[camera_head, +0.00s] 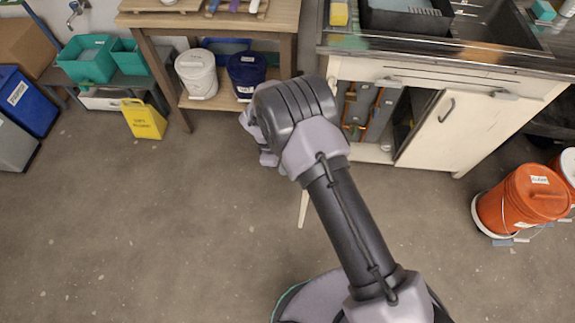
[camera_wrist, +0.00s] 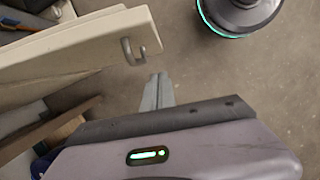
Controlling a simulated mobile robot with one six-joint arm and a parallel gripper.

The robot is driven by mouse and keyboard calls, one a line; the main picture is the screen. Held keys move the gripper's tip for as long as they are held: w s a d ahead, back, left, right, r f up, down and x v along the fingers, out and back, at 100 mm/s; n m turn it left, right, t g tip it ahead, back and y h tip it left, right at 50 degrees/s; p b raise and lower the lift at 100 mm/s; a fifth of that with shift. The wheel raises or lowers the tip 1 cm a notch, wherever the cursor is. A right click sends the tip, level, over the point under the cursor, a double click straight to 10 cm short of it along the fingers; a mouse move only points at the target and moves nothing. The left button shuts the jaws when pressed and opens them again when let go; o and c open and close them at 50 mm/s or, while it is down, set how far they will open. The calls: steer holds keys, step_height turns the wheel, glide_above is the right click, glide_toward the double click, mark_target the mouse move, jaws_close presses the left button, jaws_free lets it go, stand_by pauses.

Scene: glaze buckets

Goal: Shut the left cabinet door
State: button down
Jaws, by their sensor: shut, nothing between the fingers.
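The left cabinet door stands swung out from the sink cabinet (camera_head: 385,72). In the head view my arm hides most of it, and only a thin cream strip of the left door (camera_head: 303,208) shows below my wrist. In the wrist view the cream left door (camera_wrist: 75,48) fills the upper left, with its grey hook handle (camera_wrist: 134,51) near the free end. My gripper (camera_wrist: 158,77) is shut and empty, its tips just below and right of the handle. I cannot tell whether it touches the door. The head view hides the fingers.
The right cabinet door (camera_head: 437,128) with its dark handle is slightly ajar. Pipes show in the cabinet opening. An orange bucket (camera_head: 522,198) stands right. The floor (camera_head: 160,230) is clear.

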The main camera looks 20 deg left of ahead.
steer(key=d+f+b, duration=0.2)
steer(key=d+f, duration=0.2)
steer(key=d, duration=0.1)
steer(key=shift+w+d+f, duration=0.2)
steer(key=shift+f, duration=0.15)
steer(key=shift+d, duration=0.15)
